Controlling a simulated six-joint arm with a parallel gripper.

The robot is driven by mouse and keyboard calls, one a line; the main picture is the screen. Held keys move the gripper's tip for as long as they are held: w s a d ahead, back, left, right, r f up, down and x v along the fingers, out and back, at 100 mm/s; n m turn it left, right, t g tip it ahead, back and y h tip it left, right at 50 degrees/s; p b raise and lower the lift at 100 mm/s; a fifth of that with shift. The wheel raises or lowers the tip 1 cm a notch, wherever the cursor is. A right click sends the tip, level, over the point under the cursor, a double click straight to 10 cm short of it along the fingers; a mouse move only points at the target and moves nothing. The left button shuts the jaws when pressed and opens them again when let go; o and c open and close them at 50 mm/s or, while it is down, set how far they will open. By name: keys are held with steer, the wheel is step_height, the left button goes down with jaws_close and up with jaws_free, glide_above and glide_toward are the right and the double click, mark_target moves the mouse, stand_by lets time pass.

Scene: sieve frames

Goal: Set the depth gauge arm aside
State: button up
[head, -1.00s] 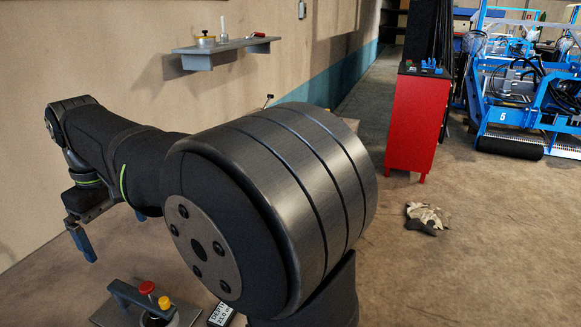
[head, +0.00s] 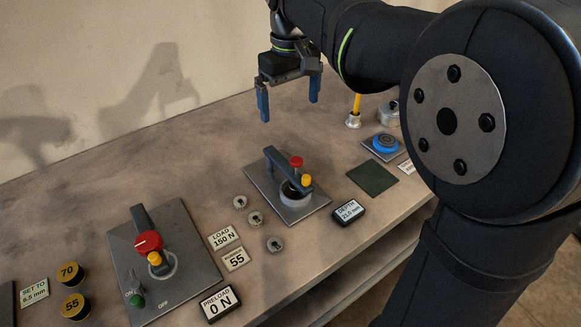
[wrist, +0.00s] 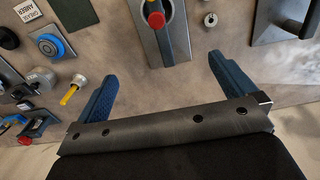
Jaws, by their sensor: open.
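The depth gauge stands in the middle of the bench on a grey base plate (head: 258,178). Its dark arm (head: 278,164) reaches over a pale ring (head: 291,199) and carries a red knob (head: 296,161) and a yellow cap (head: 307,180). A display beside it (head: 348,212) reads DEPTH 21.0 mm. My gripper (head: 289,100) is open and empty, above and behind the gauge, touching nothing. In the wrist view, the gauge's red knob (wrist: 156,20) shows beyond my open blue fingers, between them; the top of the gauge is cut off by the frame edge.
A load press (head: 190,275) with a red dial stands at left front, near two black-and-yellow weights (head: 72,290). Several small metal pieces (head: 255,218) lie between press and gauge. Right of the gauge are a dark green mat (head: 372,178) and a blue round part (head: 387,143).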

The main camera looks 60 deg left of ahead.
steer(key=shift+c, duration=0.2)
steer(key=shift+d+f, duration=0.1)
steer(key=c, duration=0.4)
steer(key=d+f+m+g, duration=0.1)
steer(key=f, duration=0.1)
steer(key=w+d+f+m+g, duration=0.1)
steer(key=d+f, duration=0.1)
steer(key=w+d+f+m+g, duration=0.1)
steer(key=f, duration=0.1)
steer(key=shift+d+f+h, duration=0.2)
steer(key=shift+f+h, duration=0.1)
steer(key=shift+h, duration=0.1)
steer(key=c, duration=0.9)
steer(key=m+g+y, duration=0.2)
steer(key=m+y, duration=1.6)
steer(key=m, duration=1.2)
glide_toward(306, 177)
steer(key=shift+f+x, duration=0.2)
steer(key=shift+x, duration=2.3)
steer(key=shift+f+x, duration=0.2)
steer(key=shift+x, duration=2.3)
steer(key=shift+c, duration=0.2)
jaws_close()
